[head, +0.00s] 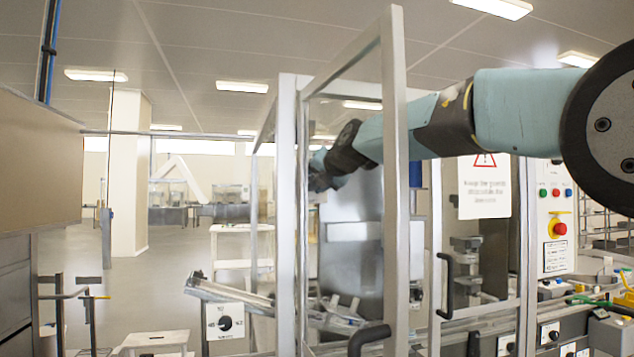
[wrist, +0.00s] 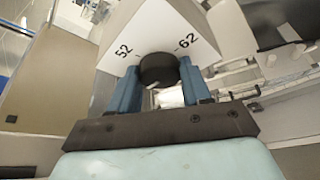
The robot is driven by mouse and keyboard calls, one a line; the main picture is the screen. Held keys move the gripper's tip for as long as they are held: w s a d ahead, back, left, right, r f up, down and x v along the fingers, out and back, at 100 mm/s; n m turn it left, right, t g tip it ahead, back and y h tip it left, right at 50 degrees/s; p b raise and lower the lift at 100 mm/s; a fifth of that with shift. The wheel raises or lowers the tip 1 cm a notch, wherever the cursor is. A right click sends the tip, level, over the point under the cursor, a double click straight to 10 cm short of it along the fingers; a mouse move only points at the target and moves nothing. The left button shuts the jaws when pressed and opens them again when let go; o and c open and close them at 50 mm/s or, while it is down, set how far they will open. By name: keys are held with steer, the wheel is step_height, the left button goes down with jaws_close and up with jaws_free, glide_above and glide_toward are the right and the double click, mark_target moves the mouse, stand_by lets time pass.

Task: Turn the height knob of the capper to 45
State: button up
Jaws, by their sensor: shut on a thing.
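In the wrist view, a round black knob (wrist: 157,69) sits on a white scale plate (wrist: 128,38) marked 52 on the left and 62 on the right. My gripper (wrist: 159,72) has its two blue fingers on either side of the knob and is shut on it. A small light mark shows low on the knob; I cannot tell which number it points to. The 45 mark is not visible. In the head view, my gripper (head: 320,178) is inside the metal-framed machine, partly behind a post, and the knob it holds is hidden there.
Upright frame posts (head: 396,180) stand close around my arm. A black door handle (head: 447,285) is to the right. Another black dial on a white plate (head: 212,311) is low on the left. A red emergency button (head: 559,229) is on the right panel. Open floor lies at the left.

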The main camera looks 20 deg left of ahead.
steer(key=shift+w+f+n+h, duration=0.1)
steer(key=shift+f+n+h, duration=0.2)
steer(key=shift+f, duration=0.05)
stand_by(0.3)
steer(key=o, duration=0.8)
steer(key=shift+c, duration=0.2)
steer(key=o, duration=0.3)
steer(key=shift+r, duration=0.3)
steer(key=v, duration=1.3)
steer(key=shift+s+d, duration=0.2)
steer(key=shift+s, duration=0.15)
